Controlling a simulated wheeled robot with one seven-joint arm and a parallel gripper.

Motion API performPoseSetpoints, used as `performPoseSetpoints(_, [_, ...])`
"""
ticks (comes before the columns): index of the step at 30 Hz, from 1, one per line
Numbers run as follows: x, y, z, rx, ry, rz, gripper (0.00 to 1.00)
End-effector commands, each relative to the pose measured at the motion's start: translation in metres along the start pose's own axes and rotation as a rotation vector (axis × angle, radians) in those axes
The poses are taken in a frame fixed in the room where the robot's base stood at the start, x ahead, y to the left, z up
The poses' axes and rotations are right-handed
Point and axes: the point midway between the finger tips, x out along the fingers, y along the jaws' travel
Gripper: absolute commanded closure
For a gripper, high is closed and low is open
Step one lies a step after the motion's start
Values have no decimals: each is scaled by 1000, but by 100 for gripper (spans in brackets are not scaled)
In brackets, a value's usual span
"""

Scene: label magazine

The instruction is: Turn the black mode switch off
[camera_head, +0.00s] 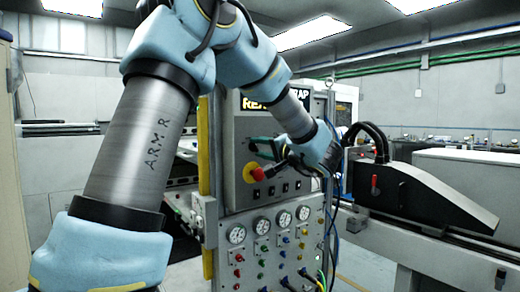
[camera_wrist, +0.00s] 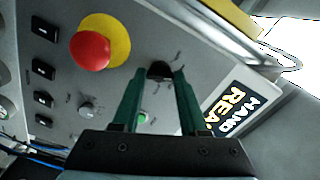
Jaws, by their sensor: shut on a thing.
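The black mode switch (camera_wrist: 160,70) is a small dark knob on the grey control panel (camera_wrist: 60,110). In the wrist view it sits between the tips of my gripper (camera_wrist: 159,76). My gripper's two green fingers are shut on the switch, one on each side. In the head view my gripper (camera_head: 262,148) reaches the upper panel from the right, above the red button. The switch cannot be made out there. Its exact pointer angle and the small marks around it are too blurred to read.
A red mushroom button (camera_wrist: 90,50) on a yellow disc is close to the left of the fingers. A grey knob (camera_wrist: 86,109), a green button (camera_wrist: 142,117) and several black rocker switches (camera_wrist: 43,69) are nearby. Gauges (camera_head: 236,234) line the lower panel.

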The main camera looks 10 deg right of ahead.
Motion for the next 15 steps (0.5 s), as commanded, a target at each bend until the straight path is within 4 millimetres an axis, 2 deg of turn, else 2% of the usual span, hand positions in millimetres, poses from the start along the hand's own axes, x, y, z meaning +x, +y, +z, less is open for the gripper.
performPoseSetpoints(15, [-1,9,4,-157,3,-2,100])
